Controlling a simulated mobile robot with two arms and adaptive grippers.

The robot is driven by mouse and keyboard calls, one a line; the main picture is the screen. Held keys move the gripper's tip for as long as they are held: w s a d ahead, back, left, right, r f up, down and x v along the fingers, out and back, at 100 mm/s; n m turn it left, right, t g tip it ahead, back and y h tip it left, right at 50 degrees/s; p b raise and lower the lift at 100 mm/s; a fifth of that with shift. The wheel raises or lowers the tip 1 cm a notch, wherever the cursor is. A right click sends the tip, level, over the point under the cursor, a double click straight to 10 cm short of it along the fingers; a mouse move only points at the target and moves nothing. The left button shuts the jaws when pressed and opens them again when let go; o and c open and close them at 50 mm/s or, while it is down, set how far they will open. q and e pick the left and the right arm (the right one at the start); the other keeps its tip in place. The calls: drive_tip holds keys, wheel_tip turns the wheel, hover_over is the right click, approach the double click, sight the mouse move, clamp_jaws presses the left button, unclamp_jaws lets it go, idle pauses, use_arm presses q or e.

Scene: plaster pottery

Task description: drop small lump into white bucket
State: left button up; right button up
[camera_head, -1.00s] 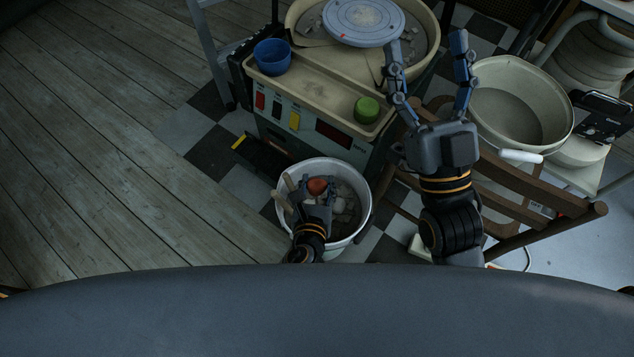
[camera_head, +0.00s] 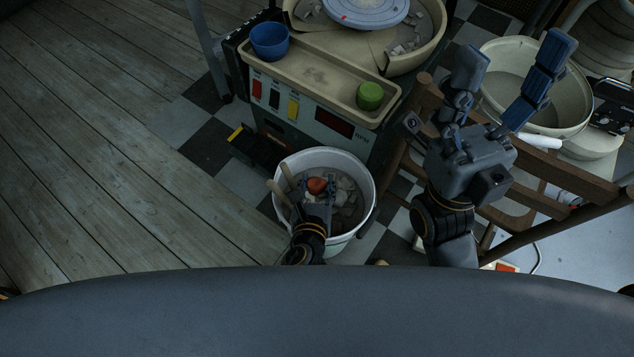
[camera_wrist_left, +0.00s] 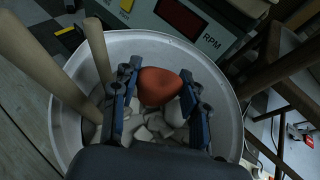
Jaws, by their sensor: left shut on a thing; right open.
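The white bucket (camera_head: 361,172) stands on the floor in front of the pottery wheel. Whitish chunks lie inside it, and two wooden handles lean on its left side. My left gripper (camera_head: 318,190) is over the bucket's opening, pointing into it. It is shut on the small orange-red lump (camera_head: 317,185). In the left wrist view the lump (camera_wrist_left: 160,86) sits between the two fingers, with the bucket's rim (camera_wrist_left: 150,36) around it and chunks below. My right gripper (camera_head: 505,95) is open and empty, to the right of the wheel and in front of a cream basin.
The wheel's tray (camera_head: 315,78) holds a blue cup (camera_head: 270,41) and a green round thing (camera_head: 370,95). A grey wheel head (camera_head: 365,8) is behind. A wooden chair (camera_head: 560,180) stands at right, with the cream basin (camera_head: 545,85) behind it. Plank floor at left is clear.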

use_arm(q)
drive_tip(key=shift+f, duration=0.3)
drive_tip(key=o, duration=1.3)
drive_tip(key=shift+c, duration=0.2)
drive_tip(key=v, duration=1.2)
